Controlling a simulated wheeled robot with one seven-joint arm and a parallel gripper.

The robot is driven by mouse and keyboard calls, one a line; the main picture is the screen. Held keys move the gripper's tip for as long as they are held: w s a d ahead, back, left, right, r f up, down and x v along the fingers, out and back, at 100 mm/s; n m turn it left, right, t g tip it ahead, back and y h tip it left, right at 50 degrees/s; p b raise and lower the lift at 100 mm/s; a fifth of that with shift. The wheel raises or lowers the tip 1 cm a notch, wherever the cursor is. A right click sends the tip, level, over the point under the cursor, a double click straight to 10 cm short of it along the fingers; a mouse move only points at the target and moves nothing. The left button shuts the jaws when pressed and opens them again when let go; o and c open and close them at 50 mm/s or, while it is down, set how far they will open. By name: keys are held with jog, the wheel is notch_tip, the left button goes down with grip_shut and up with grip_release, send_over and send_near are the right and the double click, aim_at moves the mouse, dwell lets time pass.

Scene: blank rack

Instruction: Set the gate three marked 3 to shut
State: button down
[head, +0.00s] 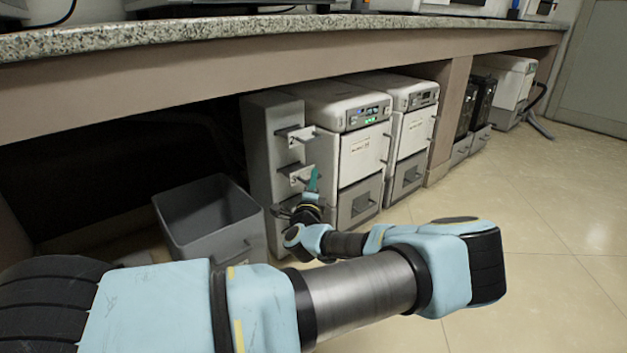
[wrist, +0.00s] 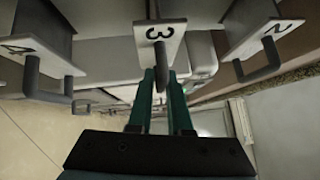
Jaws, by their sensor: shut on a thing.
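The gate marked 3 (wrist: 160,42) is a pale plate with a dark handle (wrist: 160,66), in the middle of the wrist view. In the head view I take it to be the middle plate (head: 297,173) on the side of the grey rack (head: 262,155). My gripper (wrist: 163,78) has its two green fingers shut on the handle, one on each side. In the head view my gripper (head: 313,180) reaches up to the rack's front. The plate stands out from the rack; how far its travel goes I cannot tell.
A grey open bin (head: 208,222) is on the floor left of the rack. White machines (head: 362,140) stand right of it, under a counter (head: 250,38). The floor at right is clear.

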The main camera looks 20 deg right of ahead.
jog(key=shift+w+r, duration=0.1)
jog(key=shift+r, duration=0.15)
dwell(0.3)
jog(key=w, duration=0.2)
jog(key=w+a, duration=0.1)
jog(key=w, duration=0.3)
jog(key=shift+a, duration=0.25)
jog(key=shift+r, duration=0.1)
jog(key=c, duration=0.9)
grip_release()
jog(key=shift+a, duration=0.15)
jog(key=p+v, duration=0.3)
jog(key=v, duration=0.7)
jog(key=shift+s+a+p, duration=0.15)
jog(key=shift+s+p, duration=0.15)
jog(key=shift+s, duration=0.1)
